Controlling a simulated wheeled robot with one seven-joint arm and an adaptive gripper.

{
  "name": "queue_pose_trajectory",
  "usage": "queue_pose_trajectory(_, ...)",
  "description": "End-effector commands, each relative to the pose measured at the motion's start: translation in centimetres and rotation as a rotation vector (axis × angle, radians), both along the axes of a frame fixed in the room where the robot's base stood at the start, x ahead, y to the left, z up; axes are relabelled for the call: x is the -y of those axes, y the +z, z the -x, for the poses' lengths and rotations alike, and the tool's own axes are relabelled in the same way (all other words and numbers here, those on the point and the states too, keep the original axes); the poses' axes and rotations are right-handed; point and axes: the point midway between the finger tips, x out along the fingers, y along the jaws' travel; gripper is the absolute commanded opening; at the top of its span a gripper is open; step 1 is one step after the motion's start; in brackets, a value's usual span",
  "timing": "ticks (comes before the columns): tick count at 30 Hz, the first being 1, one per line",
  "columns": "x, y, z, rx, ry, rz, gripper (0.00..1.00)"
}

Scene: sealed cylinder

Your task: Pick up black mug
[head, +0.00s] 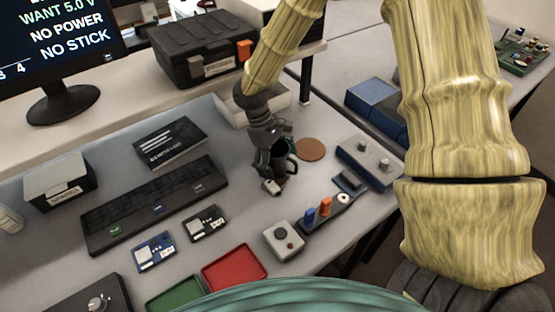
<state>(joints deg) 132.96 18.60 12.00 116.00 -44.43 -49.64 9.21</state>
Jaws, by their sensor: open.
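The black mug (291,164) stands on the grey workbench in the middle of the head view, just left of a round brown coaster (310,149). My gripper (272,172) is at the mug from above and the near left. Its dark fingers overlap the mug in the picture, so much of the mug is hidden; its right side shows. The gripper is open. I cannot tell whether a finger touches the mug or whether the mug lies between the fingers.
A grey box with knobs (371,160) and a tool strip with blue and orange pieces (325,210) stand to the right. A black keyboard (155,208) and small circuit boards (204,223) lie left. Red (234,268) and green (176,294) trays are in front. A shelf with a black case (203,46) is behind.

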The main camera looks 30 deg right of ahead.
Motion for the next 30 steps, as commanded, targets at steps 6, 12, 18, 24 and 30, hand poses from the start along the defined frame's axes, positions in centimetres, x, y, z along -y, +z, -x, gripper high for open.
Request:
queue_pose_trajectory(6, 0.01, -0.04, 0.0, 0.0, 0.0, 0.0, 0.93)
queue_pose_trajectory(12, 0.01, -0.05, 0.0, 0.0, 0.0, 0.0, 0.56)
queue_pose_trajectory(18, 0.0, -0.14, 0.06, -0.001, 0.001, -0.001, 0.44)
queue_pose_trajectory(24, -0.02, -0.21, 0.12, -0.002, 0.001, 0.0, 0.44)
queue_pose_trajectory(30, 0.0, 0.41, 0.11, -0.002, 0.001, 0.0, 0.38)
